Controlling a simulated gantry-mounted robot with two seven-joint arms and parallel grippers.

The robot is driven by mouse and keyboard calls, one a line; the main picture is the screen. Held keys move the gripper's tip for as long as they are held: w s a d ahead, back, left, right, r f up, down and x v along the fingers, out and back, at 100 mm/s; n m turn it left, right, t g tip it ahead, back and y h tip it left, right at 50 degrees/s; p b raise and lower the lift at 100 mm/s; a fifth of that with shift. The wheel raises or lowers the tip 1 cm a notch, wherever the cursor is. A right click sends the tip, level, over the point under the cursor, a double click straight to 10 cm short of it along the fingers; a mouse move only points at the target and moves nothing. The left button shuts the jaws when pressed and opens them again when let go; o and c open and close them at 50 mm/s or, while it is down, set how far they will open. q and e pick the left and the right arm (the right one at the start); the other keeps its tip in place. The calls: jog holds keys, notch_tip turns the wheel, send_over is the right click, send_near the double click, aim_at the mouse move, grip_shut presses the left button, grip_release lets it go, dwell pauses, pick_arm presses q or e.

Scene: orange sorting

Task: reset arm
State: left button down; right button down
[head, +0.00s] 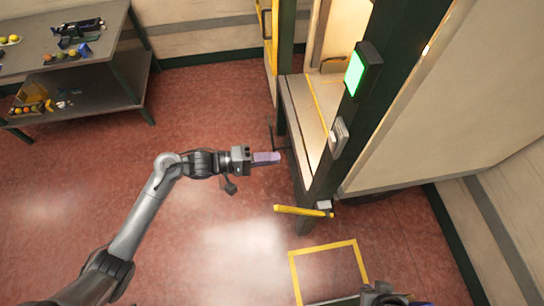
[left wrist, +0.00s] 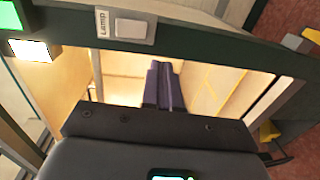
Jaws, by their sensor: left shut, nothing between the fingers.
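My left arm reaches in from the lower left in the head view. My left gripper (head: 267,158) has purple-grey fingers and points right, above the red floor, just left of the booth's dark frame. In the left wrist view its fingers (left wrist: 164,86) lie together with nothing between them, in front of the lit booth interior. A dark part at the bottom right edge of the head view may be my right arm; no right gripper fingers show.
A booth with a dark post (head: 365,110), a green screen (head: 355,70) and a switch (head: 338,137) stands right of the gripper. The switch, labelled Lamp, also shows in the left wrist view (left wrist: 135,29). A yellow bar (head: 298,210) juts out low. A table (head: 115,25) stands upper left.

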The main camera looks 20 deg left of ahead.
pick_arm(q)
jog(key=shift+f, duration=0.1)
jog(key=s+d+f+n+t+y+p, duration=0.1)
jog(key=s+d+f+y+p, duration=0.15)
jog(key=s, duration=0.35)
jog(key=s+d+f+n+t+y+p, duration=0.1)
jog(key=s+d+p, duration=0.2)
jog(key=s, duration=0.4)
jog(key=s+a+r+m+g+y, duration=0.1)
jog(key=s+a+m+g+y, duration=0.2)
jog(key=a, duration=0.4)
jog(key=s+a+r+m+g+y+p, duration=0.1)
jog(key=s+a+m+g+y, duration=0.2)
jog(key=s+a+m+y, duration=0.3)
jog(key=shift+s+a+r+y, duration=0.35)
jog(key=shift+s+a+y, duration=0.25)
jog(key=shift+s+y, duration=0.45)
jog(key=shift+w, duration=0.15)
